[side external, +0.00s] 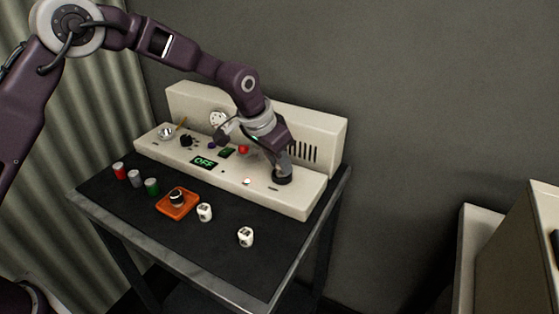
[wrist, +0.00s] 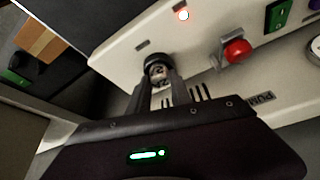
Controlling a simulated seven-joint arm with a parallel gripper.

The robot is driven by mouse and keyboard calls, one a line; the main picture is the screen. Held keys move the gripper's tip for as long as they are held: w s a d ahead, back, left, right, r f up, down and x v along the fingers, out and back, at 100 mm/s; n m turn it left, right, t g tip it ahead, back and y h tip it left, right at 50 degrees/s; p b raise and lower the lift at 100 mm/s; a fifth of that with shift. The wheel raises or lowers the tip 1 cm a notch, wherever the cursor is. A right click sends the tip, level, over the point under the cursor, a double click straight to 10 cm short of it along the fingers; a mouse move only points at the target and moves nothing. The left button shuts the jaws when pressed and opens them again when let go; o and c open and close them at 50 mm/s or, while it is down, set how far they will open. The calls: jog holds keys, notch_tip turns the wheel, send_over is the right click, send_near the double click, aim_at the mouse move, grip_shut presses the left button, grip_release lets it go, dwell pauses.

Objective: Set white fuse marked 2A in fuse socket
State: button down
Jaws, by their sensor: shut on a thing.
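My gripper (side external: 282,168) is at the right end of the machine's pale panel, pointing down at the dark round fuse socket (side external: 283,180). In the wrist view my gripper (wrist: 160,88) is shut on the white fuse (wrist: 156,71), whose pale face shows a dark mark like a 2. The dark socket ring (wrist: 154,58) shows around or just behind the fuse. The fingers hide part of both, so I cannot tell how deep the fuse sits. In the side view the held fuse is hidden.
Two other white marked pieces (side external: 204,211) (side external: 246,236) stand on the black table mat (side external: 220,255). An orange tray (side external: 166,208) holds a dark round part. Red, grey and green cylinders (side external: 152,187) stand at the left. The panel has a red button (side external: 243,149) and a display (side external: 204,162) reading OFF.

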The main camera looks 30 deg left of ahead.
jog(key=shift+f, duration=0.2)
dwell(0.3)
jog(key=c, duration=0.7)
grip_release()
jog(key=shift+r, duration=4.15)
